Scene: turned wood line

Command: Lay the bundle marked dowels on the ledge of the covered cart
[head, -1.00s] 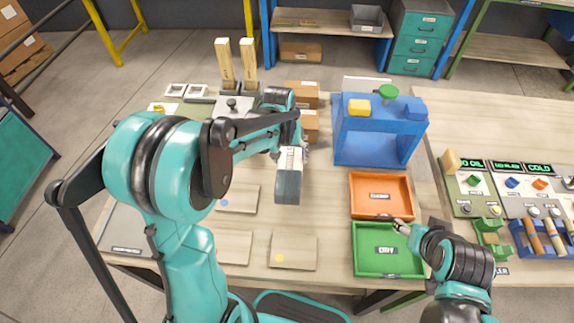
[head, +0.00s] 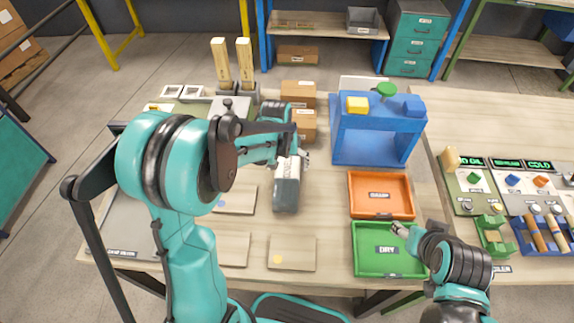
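I cannot pick out a bundle marked dowels or a covered cart with certainty. A teal panel-sided unit (head: 22,165) is cut off by the left edge of the head view, and no ledge on it can be made out. My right gripper (head: 397,230) is low over the upper right part of the green tray. Its fingertips are too small to read.
An orange tray (head: 353,207) and a green tray (head: 364,262) lie at the bench front. A blue frame (head: 375,135) and cardboard boxes (head: 298,93) stand behind. Two upright wooden pieces (head: 221,62) stand at the back left. Handled tools fill a blue rack (head: 523,243) at right.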

